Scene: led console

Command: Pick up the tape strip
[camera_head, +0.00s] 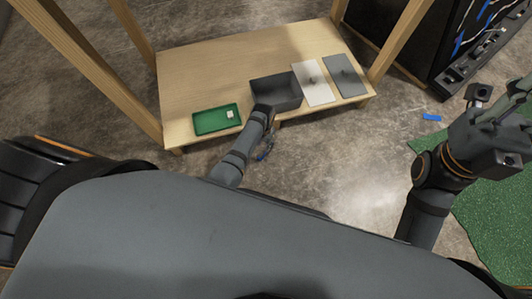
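A small blue strip (432,117), which looks like the tape strip, lies on the concrete floor right of the wooden table, near the edge of a green mat. My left gripper (265,149) is small and dark in this view, below the table's front edge and well to the left of the strip. Whether its fingers are open or shut is too small to tell. My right arm (428,203) rises at the right, close to the strip in the picture. The state of the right gripper cannot be made out at the right edge.
The wooden table (190,80) bears a green tray (205,126) with a small white piece (230,114), a dark open bin (277,88), a white panel (318,92) and a grey panel (345,76). A black console (440,45) stands upper right. A green mat (488,215) lies right.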

